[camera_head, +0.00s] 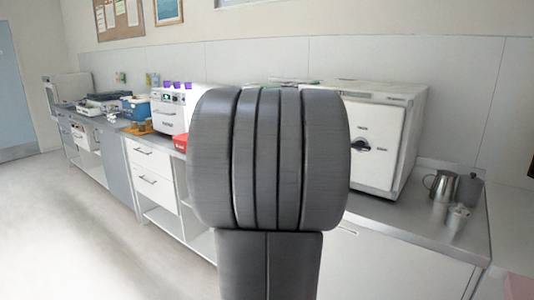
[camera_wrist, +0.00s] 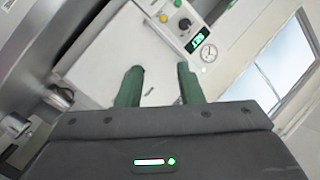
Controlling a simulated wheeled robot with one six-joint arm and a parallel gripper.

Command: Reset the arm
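My gripper (camera_wrist: 159,84) shows in the wrist view as two dark green fingers. They stand apart with a clear gap and nothing is held between them. A white box-shaped device (camera_wrist: 125,52) is behind the fingers; how far away it is I cannot tell. In the head view a large grey link of my arm fills the middle, and the gripper does not show there.
A white cabinet-like machine (camera_head: 375,140) stands on the counter (camera_head: 415,225) behind my arm. Metal jugs (camera_head: 443,186) stand at the counter's right end. A small white device (camera_head: 170,110) and a red box (camera_head: 180,142) are left of my arm. The floor (camera_head: 80,235) at left is clear.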

